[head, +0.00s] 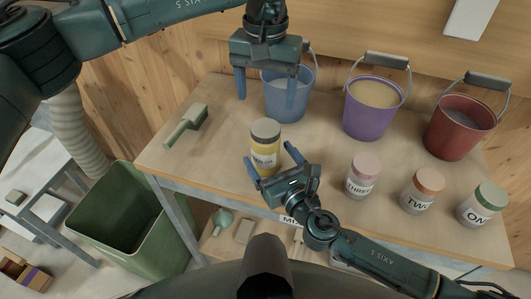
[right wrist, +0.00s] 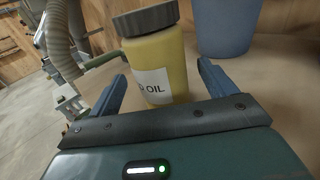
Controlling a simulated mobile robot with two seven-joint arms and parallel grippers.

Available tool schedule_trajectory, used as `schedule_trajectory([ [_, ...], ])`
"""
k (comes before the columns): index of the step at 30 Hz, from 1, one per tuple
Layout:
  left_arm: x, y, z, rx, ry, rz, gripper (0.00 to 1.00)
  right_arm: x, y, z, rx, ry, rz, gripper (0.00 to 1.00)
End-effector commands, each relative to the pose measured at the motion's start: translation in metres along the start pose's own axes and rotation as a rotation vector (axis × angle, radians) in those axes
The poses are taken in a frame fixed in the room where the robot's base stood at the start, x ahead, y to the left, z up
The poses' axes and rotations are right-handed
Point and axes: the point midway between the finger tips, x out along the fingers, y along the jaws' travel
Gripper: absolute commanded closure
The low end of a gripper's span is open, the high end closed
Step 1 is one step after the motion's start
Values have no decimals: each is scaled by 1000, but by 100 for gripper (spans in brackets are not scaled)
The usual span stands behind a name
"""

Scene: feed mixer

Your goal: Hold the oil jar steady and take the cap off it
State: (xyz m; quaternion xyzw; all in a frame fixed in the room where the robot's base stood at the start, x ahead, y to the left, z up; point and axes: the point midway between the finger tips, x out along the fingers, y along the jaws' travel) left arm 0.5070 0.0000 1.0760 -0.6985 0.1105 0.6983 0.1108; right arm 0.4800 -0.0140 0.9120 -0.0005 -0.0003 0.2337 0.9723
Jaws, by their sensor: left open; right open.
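The oil jar (head: 265,146) is yellow with a dark grey cap (head: 265,128) and a white label. It stands upright on the table, in front of the blue bucket. The cap sits on the jar. My right gripper (head: 270,164) is open, with its fingers pointing at the jar from the front. In the right wrist view the jar (right wrist: 160,67) shows just beyond and between the blue fingers, and its label reads OIL. My left gripper (head: 266,100) is open and empty, fingers pointing down, above and behind the jar, in front of the blue bucket.
A blue bucket (head: 302,97), purple bucket (head: 372,121) and red bucket (head: 452,139) stand along the back. Jars labelled THREE (head: 362,178), TWO (head: 422,192) and ONE (head: 481,206) stand to the right. A brush (head: 186,127) lies left. A green bin (head: 130,222) stands beside the table (head: 222,166).

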Motion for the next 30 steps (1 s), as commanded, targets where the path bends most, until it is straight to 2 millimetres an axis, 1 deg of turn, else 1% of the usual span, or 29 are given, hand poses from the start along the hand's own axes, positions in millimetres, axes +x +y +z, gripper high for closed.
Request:
schedule_trajectory([
  [1,0,0,0,0,0,0,26,8,0,0,0,-1,0,17],
  [6,0,0,0,0,0,0,26,22,0,0,1,-1,1,17],
  [10,0,0,0,0,0,0,26,25,0,0,1,1,1,17],
  [17,0,0,0,0,0,0,26,25,0,0,1,1,0,17],
  [30,0,0,0,0,0,0,26,24,0,0,1,1,0,53],
])
